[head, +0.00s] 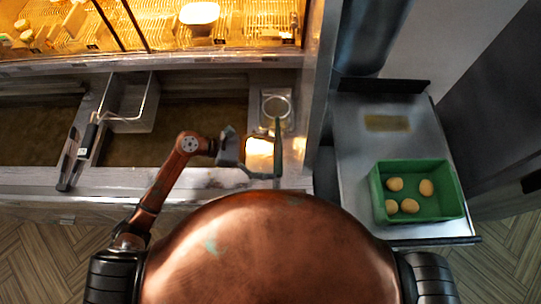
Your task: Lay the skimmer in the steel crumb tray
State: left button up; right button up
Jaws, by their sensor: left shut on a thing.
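My left gripper (270,161) reaches in from the left over the front ledge and is shut on the green handle of the skimmer (277,150). The handle points away from me, and the skimmer's round head (276,105) is at its far end. The head shows over the small steel crumb tray (291,115) at the right end of the fryer. I cannot tell whether the head touches the tray or hangs above it. My right gripper is not in view.
A fryer basket (130,103) stands left, its dark handle over the front ledge, between dark oil vats (200,125). A lit rack (160,30) runs behind. At right, a green crate (426,208) with several potato-like items stands on a steel table (350,150).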

pick_arm(q)
jog(key=o, duration=1.6)
jog(key=shift+r+p, duration=1.1)
jog(key=shift+r, duration=1.85)
